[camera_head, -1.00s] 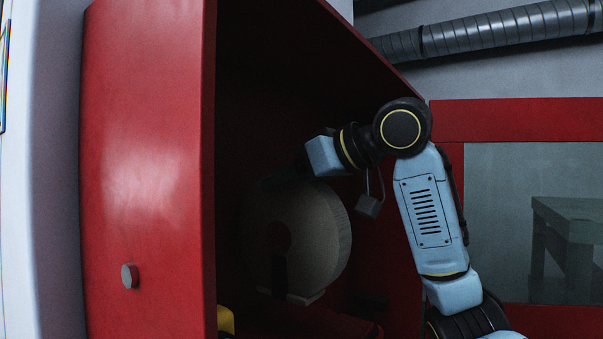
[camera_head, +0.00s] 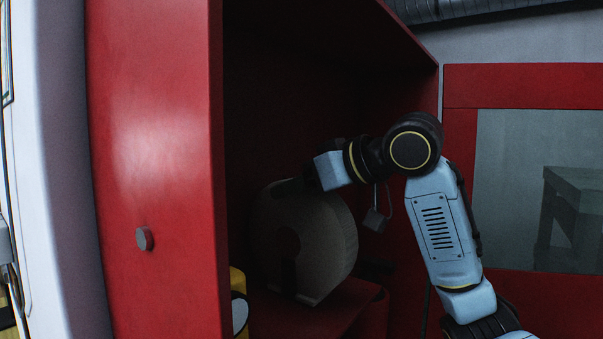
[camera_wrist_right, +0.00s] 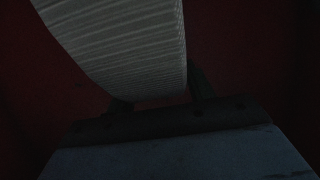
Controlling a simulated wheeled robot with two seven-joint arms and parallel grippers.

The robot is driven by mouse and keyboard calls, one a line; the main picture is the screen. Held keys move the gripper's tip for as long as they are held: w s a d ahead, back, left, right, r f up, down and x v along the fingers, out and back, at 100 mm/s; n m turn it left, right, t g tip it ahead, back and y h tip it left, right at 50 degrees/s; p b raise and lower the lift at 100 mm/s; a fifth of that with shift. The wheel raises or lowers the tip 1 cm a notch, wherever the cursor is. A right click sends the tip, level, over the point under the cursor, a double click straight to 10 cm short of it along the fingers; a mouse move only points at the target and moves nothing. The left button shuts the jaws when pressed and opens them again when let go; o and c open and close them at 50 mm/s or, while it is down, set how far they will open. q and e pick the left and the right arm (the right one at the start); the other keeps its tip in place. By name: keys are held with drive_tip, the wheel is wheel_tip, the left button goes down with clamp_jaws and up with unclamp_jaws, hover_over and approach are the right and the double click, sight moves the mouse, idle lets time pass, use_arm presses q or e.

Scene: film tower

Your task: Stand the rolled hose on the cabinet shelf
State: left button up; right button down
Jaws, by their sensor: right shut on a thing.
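The rolled hose (camera_head: 325,245) is a pale, thick disc standing on edge inside the red cabinet (camera_head: 160,130). My right gripper (camera_head: 290,187) reaches in from the right and is shut on the hose's upper rim. In the right wrist view the ribbed hose (camera_wrist_right: 125,45) lies between the two dark fingers of the right gripper (camera_wrist_right: 160,98). The hose's lower edge is at the red shelf (camera_head: 275,312); whether it rests on it or hangs just above, I cannot tell. My left gripper is not in view.
A yellow object (camera_head: 238,300) stands at the cabinet's lower left, partly hidden by the side wall. The cabinet's glazed red door (camera_head: 520,86) stands open at the right, behind my right arm. A dark bench (camera_head: 575,210) shows through the glass.

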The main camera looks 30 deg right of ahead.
idle(0.3)
drive_tip(key=c, duration=0.6)
unclamp_jaws()
drive_tip(key=shift+s+f, duration=0.1)
drive_tip(key=shift+r, duration=0.2)
drive_tip(key=b+v, duration=0.2)
drive_tip(key=v, duration=1)
drive_tip(key=shift+f+b, duration=0.15)
drive_tip(key=shift+b, duration=0.25)
